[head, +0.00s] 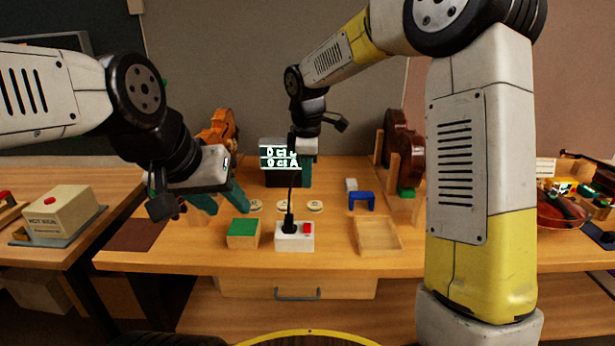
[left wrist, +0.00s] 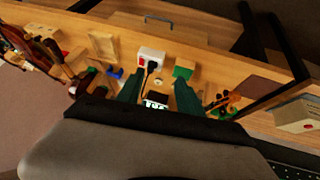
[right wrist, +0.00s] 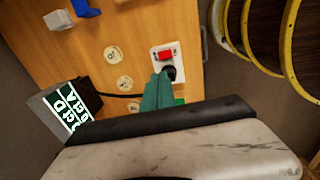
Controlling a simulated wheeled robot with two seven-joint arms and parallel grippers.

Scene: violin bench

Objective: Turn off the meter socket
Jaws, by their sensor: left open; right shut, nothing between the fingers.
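The meter socket (head: 283,243) is a white block near the table's front edge. Its red switch (head: 308,229) sits on the right of its top, beside a black plug (head: 289,224) with a cord running up toward the lit meter display (head: 279,158). The socket also shows in the left wrist view (left wrist: 154,54) and the right wrist view (right wrist: 155,58). My right gripper (head: 306,183) is shut and empty, above and behind the socket; in its wrist view its tips (right wrist: 164,74) overlap the plug's edge. My left gripper (head: 224,203) is open and empty, left of the socket.
A green-topped block (head: 243,228) stands just left of the socket, and an empty wooden tray (head: 378,250) lies to its right. A blue bracket (head: 361,198) and round labelled discs (head: 315,206) lie behind. Violins (head: 402,138) stand at the back.

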